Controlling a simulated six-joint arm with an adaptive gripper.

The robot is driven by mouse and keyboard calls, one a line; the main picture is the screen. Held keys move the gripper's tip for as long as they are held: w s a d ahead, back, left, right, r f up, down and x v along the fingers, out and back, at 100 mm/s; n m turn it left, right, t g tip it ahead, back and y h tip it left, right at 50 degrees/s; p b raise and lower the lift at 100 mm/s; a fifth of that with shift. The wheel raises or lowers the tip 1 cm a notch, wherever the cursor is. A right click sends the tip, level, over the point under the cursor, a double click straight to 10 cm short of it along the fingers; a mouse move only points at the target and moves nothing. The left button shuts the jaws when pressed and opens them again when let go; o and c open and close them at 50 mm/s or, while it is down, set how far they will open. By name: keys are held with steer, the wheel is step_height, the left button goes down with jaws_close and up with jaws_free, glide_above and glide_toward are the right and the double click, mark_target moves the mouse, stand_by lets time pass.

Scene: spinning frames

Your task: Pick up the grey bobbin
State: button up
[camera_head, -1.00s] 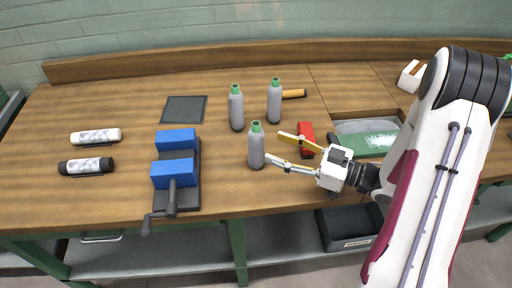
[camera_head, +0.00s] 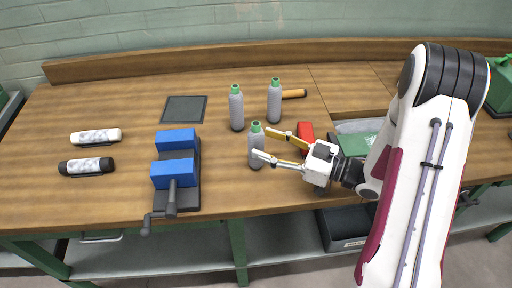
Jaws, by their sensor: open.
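Three grey bobbins with green tops stand upright on the wooden workbench. The nearest grey bobbin (camera_head: 255,150) is right at my gripper; the other two, a left one (camera_head: 236,108) and a right one (camera_head: 274,101), stand farther back. My gripper (camera_head: 262,143) is open and points left. Its near finger crosses in front of the nearest bobbin's lower body, and its far finger reaches just right of the bobbin's top. The bobbin appears to be at the mouth between the fingertips; I cannot tell whether either finger touches it.
A blue vise (camera_head: 174,173) stands to the left, with a dark flat plate (camera_head: 184,109) behind it. A red object (camera_head: 306,135) is behind my gripper. An orange handle (camera_head: 294,93) lies at the back.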

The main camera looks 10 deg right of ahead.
mark_target(256, 141)
steer(key=shift+x, duration=2)
steer(key=shift+w+f, duration=0.1)
steer(key=shift+f, duration=0.1)
steer(key=shift+d, duration=0.1)
steer(key=c, duration=1.3)
